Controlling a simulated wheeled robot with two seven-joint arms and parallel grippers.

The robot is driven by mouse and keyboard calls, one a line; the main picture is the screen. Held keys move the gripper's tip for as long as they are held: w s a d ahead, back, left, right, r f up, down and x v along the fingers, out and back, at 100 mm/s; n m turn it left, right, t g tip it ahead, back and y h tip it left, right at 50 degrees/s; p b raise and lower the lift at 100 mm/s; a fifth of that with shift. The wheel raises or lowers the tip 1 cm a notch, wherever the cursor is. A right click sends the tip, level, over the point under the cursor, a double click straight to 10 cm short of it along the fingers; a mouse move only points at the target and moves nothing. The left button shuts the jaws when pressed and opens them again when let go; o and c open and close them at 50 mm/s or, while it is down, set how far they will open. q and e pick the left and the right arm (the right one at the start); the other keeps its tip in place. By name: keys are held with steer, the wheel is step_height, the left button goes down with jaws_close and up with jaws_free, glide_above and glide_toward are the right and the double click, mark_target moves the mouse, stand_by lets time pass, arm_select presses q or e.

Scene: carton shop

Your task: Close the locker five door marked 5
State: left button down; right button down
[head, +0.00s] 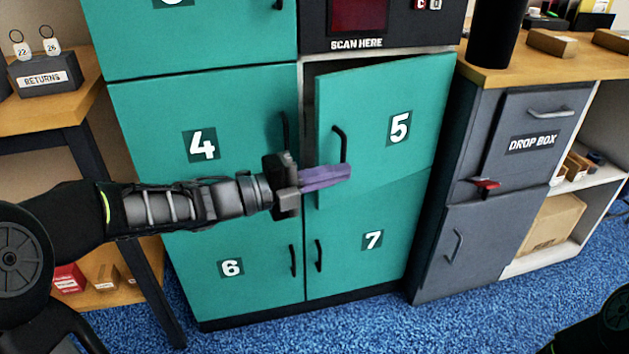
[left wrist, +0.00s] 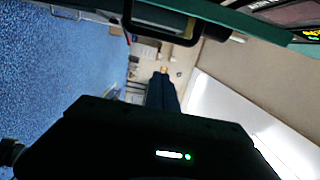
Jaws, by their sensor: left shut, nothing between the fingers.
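The locker five door (head: 382,120) is a teal door marked with a white 5. It stands ajar, with a dark gap along its left and top edges; its right edge looks like the hinge side. Its black handle (head: 340,145) is near the left edge and also shows in the left wrist view (left wrist: 165,35). My left gripper (head: 346,172) is shut and empty, its purplish fingers in front of the door's lower left, just below the handle. I cannot tell if they touch the door. In the left wrist view the gripper (left wrist: 162,75) is dark. My right gripper is out of view.
Locker doors 4 (head: 200,120), 6 (head: 232,265) and 7 (head: 372,240) look shut around it. A grey drop box cabinet (head: 485,150) stands at the right. A wooden shelf (head: 60,105) is at the left. Blue carpet (head: 360,325) lies clear in front.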

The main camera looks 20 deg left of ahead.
mark_target(329, 152)
arm_select(q)
steer(key=shift+w+a+b, duration=0.15)
steer(key=shift+w+b, duration=0.15)
steer(key=shift+w, duration=0.85)
steer(key=shift+w+a+b, duration=0.15)
steer(key=shift+w+b, duration=0.1)
steer(key=shift+w, duration=0.85)
steer(key=shift+w+a+p, duration=0.25)
steer(key=shift+w+a, duration=0.3)
steer(key=shift+a, duration=0.15)
steer(key=shift+w+a+p, duration=0.25)
steer(key=shift+w+a, duration=0.25)
steer(key=shift+a, duration=0.2)
steer(key=shift+d, duration=0.15)
